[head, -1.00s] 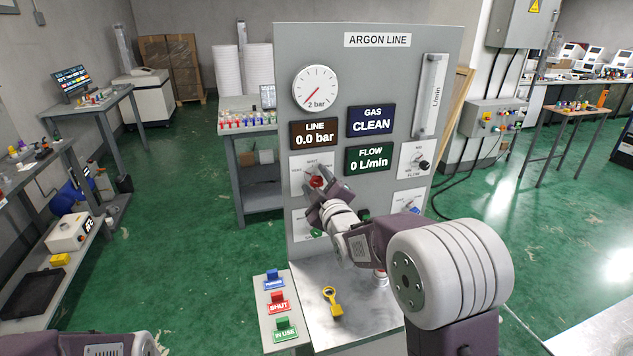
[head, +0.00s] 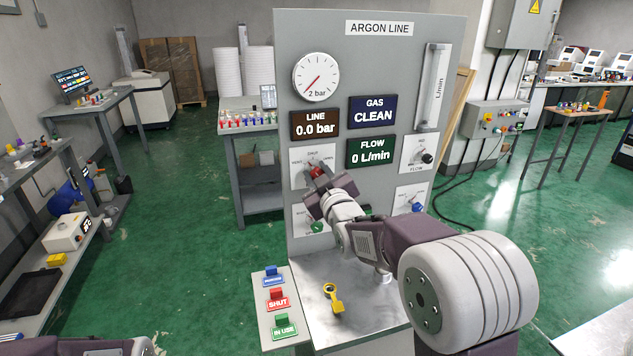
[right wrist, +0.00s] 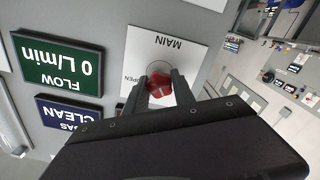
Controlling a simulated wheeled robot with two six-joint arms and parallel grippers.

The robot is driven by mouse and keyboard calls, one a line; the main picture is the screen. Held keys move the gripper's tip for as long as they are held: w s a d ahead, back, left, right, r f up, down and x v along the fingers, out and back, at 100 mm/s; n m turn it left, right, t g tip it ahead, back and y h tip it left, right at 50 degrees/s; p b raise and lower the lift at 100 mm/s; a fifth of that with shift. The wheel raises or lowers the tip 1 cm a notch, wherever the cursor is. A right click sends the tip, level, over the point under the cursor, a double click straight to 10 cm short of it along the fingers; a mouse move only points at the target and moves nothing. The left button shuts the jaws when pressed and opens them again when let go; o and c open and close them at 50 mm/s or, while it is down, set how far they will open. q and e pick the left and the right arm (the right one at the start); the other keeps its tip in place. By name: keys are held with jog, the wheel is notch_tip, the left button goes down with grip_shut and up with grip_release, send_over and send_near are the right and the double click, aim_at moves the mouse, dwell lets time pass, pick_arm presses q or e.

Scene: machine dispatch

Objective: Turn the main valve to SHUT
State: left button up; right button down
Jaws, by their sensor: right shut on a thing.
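The main valve is a red knob (head: 317,173) on a white plate (head: 299,181) at the left of the ARGON LINE panel (head: 375,58). A word at the plate's top, above the knob, looks like SHUT. In the right wrist view the plate (right wrist: 183,50) is upside down, reading MAIN and OPEN, with the knob (right wrist: 159,82) between the fingertips. My right gripper (right wrist: 161,88) is shut on the knob. In the head view the right gripper (head: 318,182) partly covers it. The knob's exact pointing is hard to read. Only part of my left arm shows, without its gripper.
The LINE display (head: 314,125) reads 0.0 bar, FLOW (head: 373,152) 0 L/min, GAS (head: 373,112) CLEAN. A flow knob (head: 427,157) is at right. A yellow key-like item (head: 335,300) lies on the metal shelf (head: 370,315). Blue, red SHUT (head: 278,300) and green IN USE tags stand at left.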

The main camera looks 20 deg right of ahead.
jog(key=m+b, duration=0.2)
jog(key=m, duration=0.1)
jog(key=shift+f+m, duration=0.3)
jog(key=shift+f, duration=0.1)
jog(key=shift+m+b, duration=0.9)
jog(key=shift+m, duration=0.8)
jog(key=c, duration=1.1)
grip_release()
jog(key=shift+o, duration=0.2)
jog(key=shift+r, duration=0.2)
jog(key=s+b, duration=0.1)
jog(key=s, duration=0.8)
jog(key=shift+d+b, duration=0.2)
jog(key=shift+b, duration=0.1)
